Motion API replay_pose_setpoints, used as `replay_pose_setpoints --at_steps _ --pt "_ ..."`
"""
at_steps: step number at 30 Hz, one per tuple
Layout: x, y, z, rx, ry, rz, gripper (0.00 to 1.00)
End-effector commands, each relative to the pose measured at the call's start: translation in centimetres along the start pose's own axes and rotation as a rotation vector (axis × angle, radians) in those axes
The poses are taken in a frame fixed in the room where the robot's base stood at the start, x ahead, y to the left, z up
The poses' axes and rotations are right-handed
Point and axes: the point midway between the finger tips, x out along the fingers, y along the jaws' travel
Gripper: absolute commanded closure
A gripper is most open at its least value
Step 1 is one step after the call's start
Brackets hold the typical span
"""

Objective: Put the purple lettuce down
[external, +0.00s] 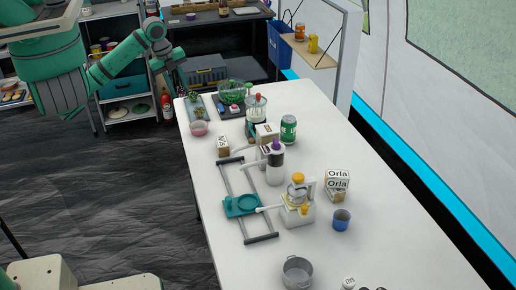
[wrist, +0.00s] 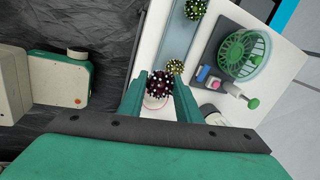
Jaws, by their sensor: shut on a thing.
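The purple lettuce (wrist: 158,88) is a dark purple spiky ball with pale dots, between the two green fingers of my gripper (wrist: 158,92) in the wrist view. My gripper is shut on it. In the external view my gripper (external: 181,88) is at the table's far left corner; I cannot make out the lettuce there. A pinkish bowl (external: 199,129) stands on the table near that corner. A pale round rim (wrist: 153,102) shows partly behind the lettuce in the wrist view. The height of the lettuce above the table is unclear.
The white table (external: 375,225) also carries a green can (external: 288,129), boxes and a juicer. Its right side is largely clear.

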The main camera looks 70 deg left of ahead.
Motion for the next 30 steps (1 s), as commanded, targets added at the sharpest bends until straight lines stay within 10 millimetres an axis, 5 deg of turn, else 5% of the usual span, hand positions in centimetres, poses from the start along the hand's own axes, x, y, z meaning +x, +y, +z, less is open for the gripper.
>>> replay_pose_setpoints --at_steps 15,20,28,30 --pt "-2.7 2.9 -3.0 0.000 0.000 0.001 0.94" --pt "-3.2 2.7 -3.0 0.000 -0.001 0.001 0.94" --pt "-7.9 1.5 -3.0 0.002 -0.004 -0.001 0.94" --pt "-7.3 0.3 -3.6 0.034 0.011 0.003 0.94"
